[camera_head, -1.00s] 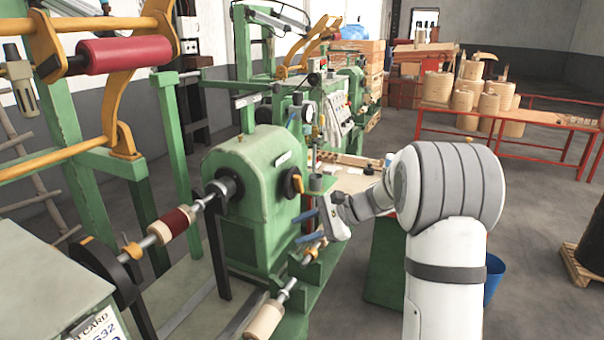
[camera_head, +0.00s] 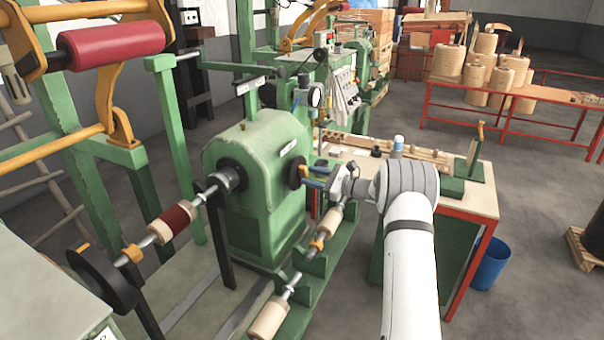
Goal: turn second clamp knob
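A green machine headstock (camera_head: 262,150) stands mid-picture in the head view, with a round black disc (camera_head: 296,175) on its right side. My gripper (camera_head: 309,177) is at this disc, its two blue fingers pointing left at it. A small gap shows between the fingers. Another orange clamp knob (camera_head: 131,252) sits on the left shaft beside a black wheel (camera_head: 104,281). An orange clamp piece (camera_head: 318,245) is on the right-hand shaft, below my gripper.
The left shaft carries a dark red coil (camera_head: 175,220); the right shaft carries pale cylinders, one at the front (camera_head: 268,318). A worktable (camera_head: 470,196) with a blue bin (camera_head: 491,262) stands at right. A red bench (camera_head: 520,112) with wooden coils is behind.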

